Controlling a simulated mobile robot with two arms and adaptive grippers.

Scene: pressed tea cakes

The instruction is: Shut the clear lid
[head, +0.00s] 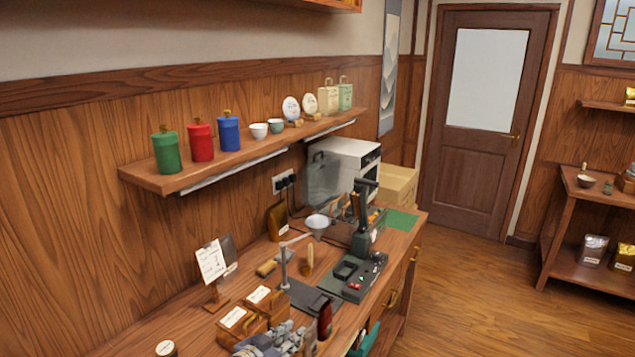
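A clear, grey-tinted panel (323,180), which looks like the clear lid, stands upright at the left front side of a white box-shaped machine (356,158) at the far end of the counter. I cannot make out its hinge. My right gripper (288,334) shows as grey linkages at the bottom edge, near the wooden boxes and well apart from the panel. It is partly cut off, and its fingers are too unclear to tell open from shut. My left gripper is not in view.
The wooden counter (196,328) holds a dark green press (364,230), a funnel (317,222), a sign (211,262) and two labelled wooden boxes (266,299). A wall shelf (190,178) with canisters and cups overhangs it. The floor (480,300) to the right is clear.

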